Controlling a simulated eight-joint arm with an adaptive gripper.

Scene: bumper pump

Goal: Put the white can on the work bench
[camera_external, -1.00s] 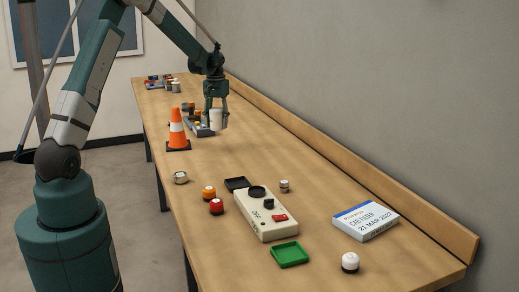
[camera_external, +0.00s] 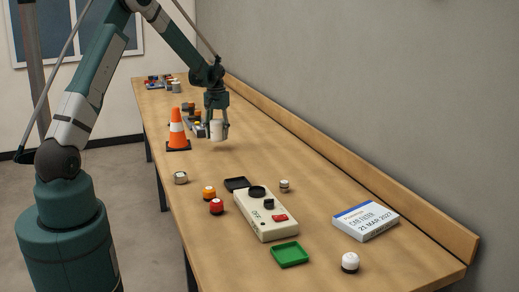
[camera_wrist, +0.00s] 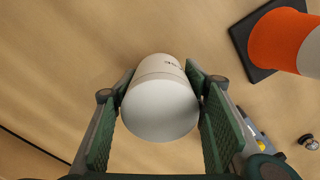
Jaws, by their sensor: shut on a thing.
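The white can (camera_external: 216,130) is held upright between the two fingers of my gripper (camera_external: 217,126). In the wrist view the can (camera_wrist: 160,105) sits between the green finger pads of my gripper (camera_wrist: 158,112), with its white round end towards the camera. My gripper is shut on it. The can is over the work bench (camera_external: 320,180), near the middle of its width. It appears a little above the wood, but I cannot tell the exact gap.
An orange and white cone (camera_external: 177,132) stands left of the can; it also shows in the wrist view (camera_wrist: 285,45). A grey tray with small items (camera_external: 197,128) lies behind the can. A beige box (camera_external: 262,213) and a white sign box (camera_external: 365,221) are nearer. Bare wood lies right of the can.

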